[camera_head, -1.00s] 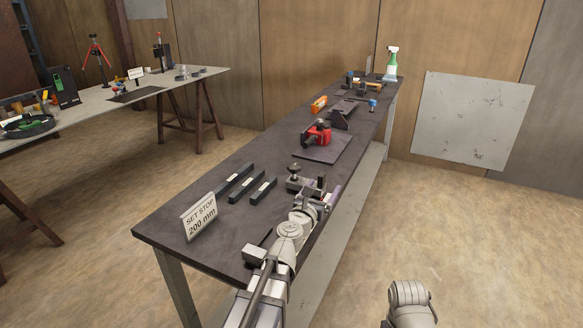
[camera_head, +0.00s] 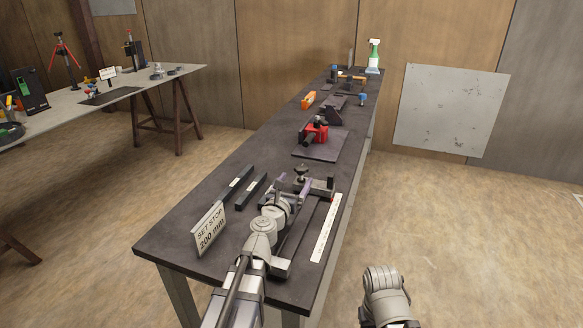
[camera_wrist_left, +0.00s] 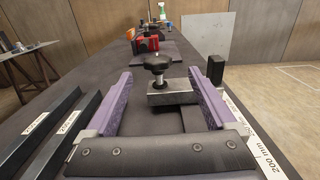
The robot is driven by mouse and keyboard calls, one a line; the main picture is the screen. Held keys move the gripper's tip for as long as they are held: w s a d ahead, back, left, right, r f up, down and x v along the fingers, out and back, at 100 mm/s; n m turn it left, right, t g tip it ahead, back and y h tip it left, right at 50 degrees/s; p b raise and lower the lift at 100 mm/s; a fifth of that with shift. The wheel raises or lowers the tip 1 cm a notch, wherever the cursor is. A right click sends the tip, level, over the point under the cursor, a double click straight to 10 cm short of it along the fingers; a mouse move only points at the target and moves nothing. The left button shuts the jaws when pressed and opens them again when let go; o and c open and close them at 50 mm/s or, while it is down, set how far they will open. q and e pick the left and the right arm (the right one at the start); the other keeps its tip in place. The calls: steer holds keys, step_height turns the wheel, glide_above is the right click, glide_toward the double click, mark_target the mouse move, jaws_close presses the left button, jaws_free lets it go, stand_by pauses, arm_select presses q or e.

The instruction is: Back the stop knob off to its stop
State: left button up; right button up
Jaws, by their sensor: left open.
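The black stop knob (camera_wrist_left: 158,62) stands on a grey metal block in the left wrist view, ahead of and between my open fingers. In the head view the knob (camera_head: 301,171) shows just beyond my left gripper (camera_head: 292,190). The purple fingers of my left gripper (camera_wrist_left: 165,100) are apart, with nothing between them and a gap before the knob. A grey stop block (camera_wrist_left: 170,96) carries the knob, and a black upright post (camera_wrist_left: 215,70) stands at its right. My right gripper is not in view; only part of that arm shows at the lower right.
Black bars (camera_head: 235,184) with white labels lie left of the gripper. A "SET STOP 200 mm" sign (camera_head: 210,230) stands near the front edge. A white scale strip (camera_head: 327,228) runs along the right edge. A red clamp (camera_head: 313,134) and a spray bottle (camera_head: 374,57) stand farther back.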

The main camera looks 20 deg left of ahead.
mark_target(299, 172)
arm_select(q)
steer(key=shift+a, duration=0.25)
steer(key=shift+w, duration=0.15)
steer(key=w, duration=0.7)
steer(key=shift+w+d, duration=0.15)
steer(key=shift+w, duration=0.15)
steer(key=c, duration=1.4)
